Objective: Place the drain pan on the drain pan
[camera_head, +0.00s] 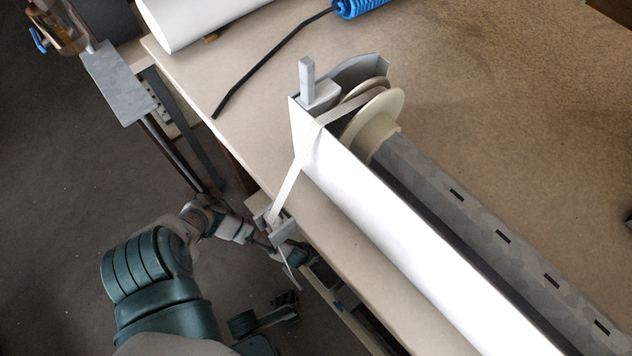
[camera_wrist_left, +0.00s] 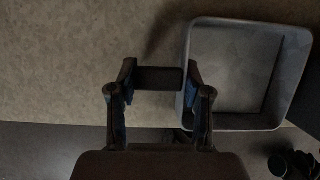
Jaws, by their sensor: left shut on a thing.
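No thing in the head view is plainly a drain pan. In the left wrist view a square, grey, raised-rim pan-like thing (camera_wrist_left: 187,70) lies on the tan surface, right of my fingers; I cannot tell whether it is a drain pan. My left gripper (camera_head: 272,222) is at the table's near edge, beside the white box and at the low end of a pale strap (camera_head: 296,180). In the left wrist view my left gripper (camera_wrist_left: 157,80) is shut on a dark, flat piece (camera_wrist_left: 158,77), seemingly the strap's end. My right gripper is not in view.
A long white box (camera_head: 400,245) with a cream roller wheel (camera_head: 376,122) and slotted grey shaft (camera_head: 480,215) lies along the table (camera_head: 480,70). A white cylinder (camera_head: 195,20), black cable (camera_head: 265,68) and blue coil (camera_head: 358,8) are at the back. The table's right middle is clear.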

